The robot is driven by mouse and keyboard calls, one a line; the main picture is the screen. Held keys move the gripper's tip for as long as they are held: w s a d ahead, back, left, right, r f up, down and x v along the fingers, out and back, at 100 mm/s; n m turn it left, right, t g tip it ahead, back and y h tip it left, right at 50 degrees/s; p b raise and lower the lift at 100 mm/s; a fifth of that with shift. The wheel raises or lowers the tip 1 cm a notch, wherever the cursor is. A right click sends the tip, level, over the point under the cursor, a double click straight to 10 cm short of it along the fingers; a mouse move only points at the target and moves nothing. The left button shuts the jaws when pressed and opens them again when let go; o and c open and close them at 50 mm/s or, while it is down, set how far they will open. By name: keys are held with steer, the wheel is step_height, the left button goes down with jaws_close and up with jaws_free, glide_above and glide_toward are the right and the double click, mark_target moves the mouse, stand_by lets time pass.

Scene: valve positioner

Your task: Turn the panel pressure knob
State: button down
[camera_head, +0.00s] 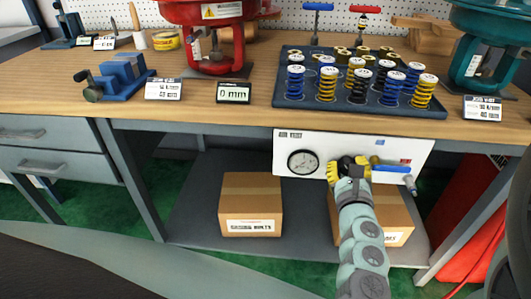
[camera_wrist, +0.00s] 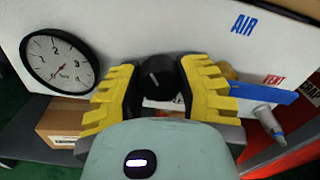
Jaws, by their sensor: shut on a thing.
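The black pressure knob (camera_wrist: 160,76) with a pale pointer line is on the white panel (camera_head: 405,148) below the bench top. My gripper (camera_head: 348,165) is at the panel. In the wrist view its yellow ridged fingers (camera_wrist: 160,90) sit on either side of the knob and are shut on it. In the head view the gripper mostly hides the knob. A round pressure gauge (camera_head: 303,162) is left of the knob. It also shows in the wrist view (camera_wrist: 60,60), with its needle in the lower part of the dial.
A blue valve lever (camera_wrist: 265,93) with a metal fitting is close to the right of my gripper, by the AIR and VENT labels. Cardboard boxes (camera_head: 250,203) stand on the lower shelf. A tray of springs (camera_head: 300,103) is on the bench (camera_head: 240,113) above.

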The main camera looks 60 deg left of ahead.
steer(key=n+b, duration=0.1)
steer(key=n, duration=0.3)
steer(key=shift+b, duration=0.4)
steer(key=n+b, duration=0.1)
steer(key=n, duration=0.2)
steer(key=shift+f, duration=0.1)
steer(key=n+b, duration=0.1)
steer(key=n, duration=0.3)
steer(key=shift+s, duration=0.1)
steer(key=n+b, duration=0.1)
steer(key=n, duration=0.2)
steer(key=shift+n, duration=0.3)
steer(key=n, duration=0.3)
steer(key=shift+n, duration=0.3)
steer(key=n, duration=0.3)
steer(key=shift+n+p, duration=0.3)
steer(key=shift+p, duration=0.1)
steer(key=n+p, duration=0.1)
steer(key=n, duration=0.2)
steer(key=shift+n, duration=0.3)
steer(key=shift+n+p, duration=0.9)
steer(key=shift+n, duration=0.8)
steer(key=shift+f, duration=0.1)
